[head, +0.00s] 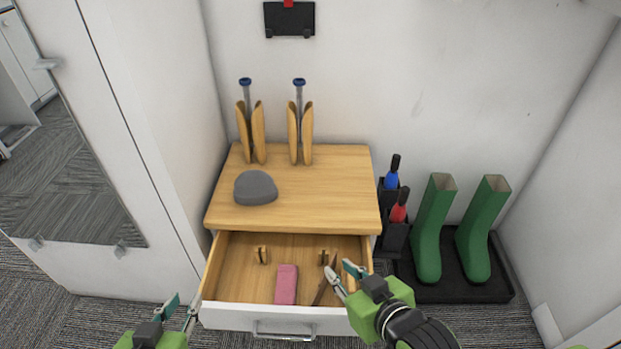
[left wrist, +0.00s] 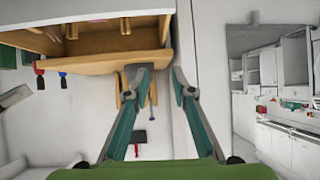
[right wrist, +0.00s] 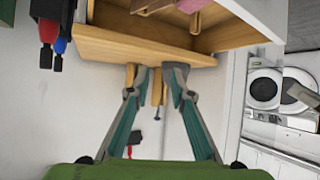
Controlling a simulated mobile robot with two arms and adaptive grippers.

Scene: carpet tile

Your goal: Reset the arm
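My left gripper (head: 181,309) is low at the left in the head view, in front of the cabinet and left of the open drawer. Its two fingers are apart with nothing between them, as the left wrist view (left wrist: 158,76) also shows. My right gripper (head: 344,274) is over the right front part of the open drawer (head: 240,314). Its fingers are apart and it appears empty; the right wrist view (right wrist: 158,76) shows a gap between the fingertips. Both arms reach in from the bottom of the head view.
The drawer holds a pink block (head: 286,284) and a thin brown item (head: 320,292). A grey rounded object (head: 255,188) lies on the wooden top (head: 320,200). Green boots (head: 430,235) stand on a black tray (head: 505,285) at right. A mirrored white cabinet (head: 130,130) stands left.

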